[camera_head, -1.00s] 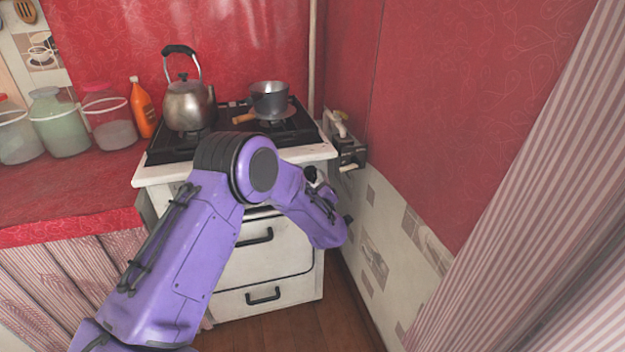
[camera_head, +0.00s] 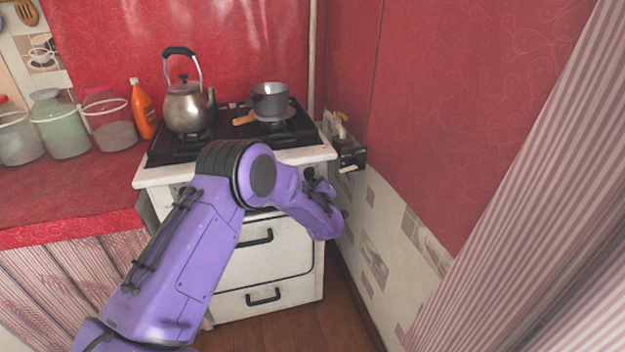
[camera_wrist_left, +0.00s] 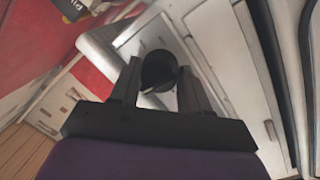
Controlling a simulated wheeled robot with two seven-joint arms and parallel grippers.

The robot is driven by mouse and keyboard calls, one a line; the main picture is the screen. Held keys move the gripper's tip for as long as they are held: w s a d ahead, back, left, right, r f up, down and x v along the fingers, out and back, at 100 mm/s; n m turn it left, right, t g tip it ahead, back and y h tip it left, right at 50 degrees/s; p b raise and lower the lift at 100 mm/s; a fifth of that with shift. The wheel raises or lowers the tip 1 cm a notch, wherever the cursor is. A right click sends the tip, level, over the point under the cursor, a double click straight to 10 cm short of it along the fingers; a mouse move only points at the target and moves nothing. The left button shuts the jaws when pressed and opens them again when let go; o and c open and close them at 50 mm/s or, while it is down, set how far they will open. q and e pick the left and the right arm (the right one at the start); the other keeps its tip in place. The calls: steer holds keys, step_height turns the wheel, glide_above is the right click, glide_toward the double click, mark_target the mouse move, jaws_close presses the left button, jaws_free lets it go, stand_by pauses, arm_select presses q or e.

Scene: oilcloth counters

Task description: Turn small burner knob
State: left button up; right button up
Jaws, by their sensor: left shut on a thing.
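The white stove (camera_head: 290,262) stands in the corner, with a black hob on top. In the left wrist view a dark round knob (camera_wrist_left: 158,68) sits on the white stove front. My left gripper (camera_wrist_left: 158,84) has one finger on each side of this knob and is shut on it. In the head view my purple arm crosses the stove front and hides most of the knob row, so I cannot tell there which knob is held. The gripper (camera_head: 312,179) shows there only as small dark parts beside the forearm. My right gripper is out of view.
A kettle (camera_head: 186,107) and a saucepan (camera_head: 270,100) stand on the hob. Jars and an orange bottle (camera_head: 144,110) stand on the red counter (camera_head: 75,195) at left.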

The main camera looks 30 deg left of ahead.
arm_select(q)
steer(key=m+p, duration=0.3)
steer(key=m, duration=0.1)
steer(key=shift+r+m+g, duration=0.1)
steer(key=shift+m+g, duration=0.2)
steer(key=m+g+p, duration=0.1)
steer(key=m+p, duration=0.1)
steer(key=m, duration=0.3)
steer(key=m+p, duration=0.1)
steer(key=m, duration=0.2)
steer(key=shift+m+g, duration=0.5)
steer(key=shift+m, duration=1.2)
steer(key=shift+s+f+y, duration=0.1)
steer(key=shift+f+y, duration=0.1)
steer(key=shift+y, duration=0.1)
steer(key=o, duration=0.7)
steer(key=shift+o, duration=0.2)
steer(key=shift+r, duration=0.1)
